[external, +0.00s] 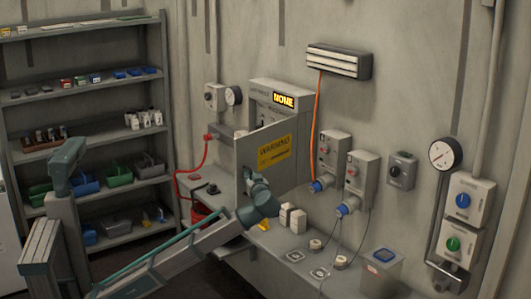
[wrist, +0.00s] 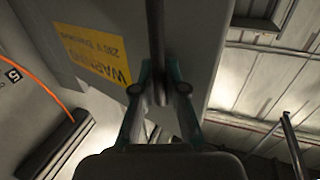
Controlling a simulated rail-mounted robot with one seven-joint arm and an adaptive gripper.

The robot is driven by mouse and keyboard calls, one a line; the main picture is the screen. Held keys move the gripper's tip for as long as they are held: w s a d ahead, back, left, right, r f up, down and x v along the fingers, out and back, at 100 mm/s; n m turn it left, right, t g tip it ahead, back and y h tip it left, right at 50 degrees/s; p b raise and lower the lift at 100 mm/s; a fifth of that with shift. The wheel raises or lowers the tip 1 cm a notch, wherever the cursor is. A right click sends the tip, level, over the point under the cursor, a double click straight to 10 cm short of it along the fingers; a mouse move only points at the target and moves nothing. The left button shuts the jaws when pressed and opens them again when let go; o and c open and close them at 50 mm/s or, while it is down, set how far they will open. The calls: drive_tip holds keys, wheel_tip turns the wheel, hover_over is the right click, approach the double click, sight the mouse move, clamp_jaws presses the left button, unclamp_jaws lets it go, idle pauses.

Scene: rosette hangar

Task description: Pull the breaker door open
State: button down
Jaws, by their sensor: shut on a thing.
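The grey breaker door (external: 250,155) with a yellow warning label stands swung out from the breaker box (external: 282,93) on the wall. The box's upper front shows a lit yellow sign. My gripper (external: 254,180) is at the door's lower part, partly hidden by my wrist. In the wrist view the door (wrist: 200,45) fills the upper middle, and my gripper (wrist: 161,80) is shut on its dark upright handle (wrist: 159,50), one finger on each side. Much of the box's inside is hidden behind the door.
A workbench (external: 285,262) runs below the door, with small white boxes (external: 292,218) near my wrist. Socket units (external: 330,155) and an orange cable (external: 318,125) are on the wall to the right. A shelf (external: 90,95) stands at left.

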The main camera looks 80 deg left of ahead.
drive_tip(key=shift+w+d+f, duration=0.1)
drive_tip(key=shift+d, duration=0.1)
drive_tip(key=c, duration=1.2)
unclamp_jaws()
drive_tip(key=shift+d, duration=0.1)
drive_tip(key=d, duration=1.1)
drive_tip(key=shift+w+d, duration=0.4)
drive_tip(key=shift+w, duration=0.05)
